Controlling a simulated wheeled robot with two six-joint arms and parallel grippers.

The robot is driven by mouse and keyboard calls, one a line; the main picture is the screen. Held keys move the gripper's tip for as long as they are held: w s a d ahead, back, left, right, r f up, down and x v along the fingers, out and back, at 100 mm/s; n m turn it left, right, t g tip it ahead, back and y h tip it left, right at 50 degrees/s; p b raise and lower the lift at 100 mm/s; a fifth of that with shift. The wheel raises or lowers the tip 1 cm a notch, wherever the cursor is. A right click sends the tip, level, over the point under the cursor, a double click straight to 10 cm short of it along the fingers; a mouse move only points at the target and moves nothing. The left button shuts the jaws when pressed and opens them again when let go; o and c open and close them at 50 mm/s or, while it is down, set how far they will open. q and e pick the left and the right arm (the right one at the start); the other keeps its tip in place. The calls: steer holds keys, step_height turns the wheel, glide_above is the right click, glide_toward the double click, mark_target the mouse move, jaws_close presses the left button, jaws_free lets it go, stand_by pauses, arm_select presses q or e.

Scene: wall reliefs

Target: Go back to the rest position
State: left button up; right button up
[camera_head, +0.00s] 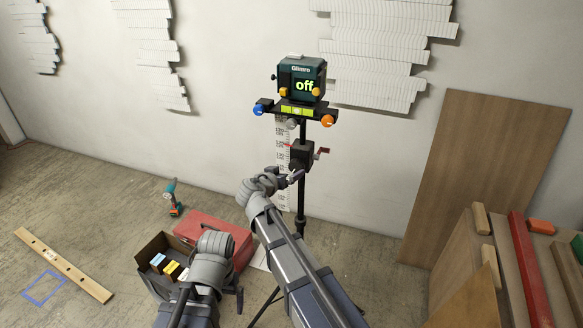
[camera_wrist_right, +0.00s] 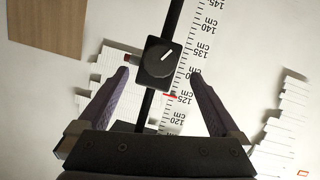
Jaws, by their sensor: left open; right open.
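My right gripper (camera_head: 290,178) is raised in front of the black stand (camera_head: 301,205), just below its crank block (camera_head: 302,154). In the right wrist view my right gripper (camera_wrist_right: 158,76) is open and empty. A black knob (camera_wrist_right: 158,62) with a white pointer shows between and beyond its fingertips; I cannot tell whether they touch. My left gripper (camera_head: 238,296) is low at the bottom, beside the open box, mostly hidden behind its own wrist; it is open. A dark green device (camera_head: 301,75) reading "off" sits on top of the stand.
A white centimetre scale (camera_head: 283,150) stands along the stand. An open cardboard box (camera_head: 153,250) and a red case (camera_head: 215,232) are on the floor, near a drill (camera_head: 174,198) and a wooden level (camera_head: 62,264). Boards (camera_head: 485,170) lean at the right.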

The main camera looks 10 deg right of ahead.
mark_target(296, 168)
steer(key=shift+s+a+r, duration=0.15)
steer(key=shift+s+a, duration=0.15)
steer(key=shift+s, duration=0.05)
steer(key=b+x, duration=0.3)
steer(key=x, duration=0.5)
steer(key=shift+w, duration=0.1)
steer(key=shift+m, duration=0.3)
steer(key=shift+m+t+y, duration=0.3)
steer(key=shift+y, duration=0.1)
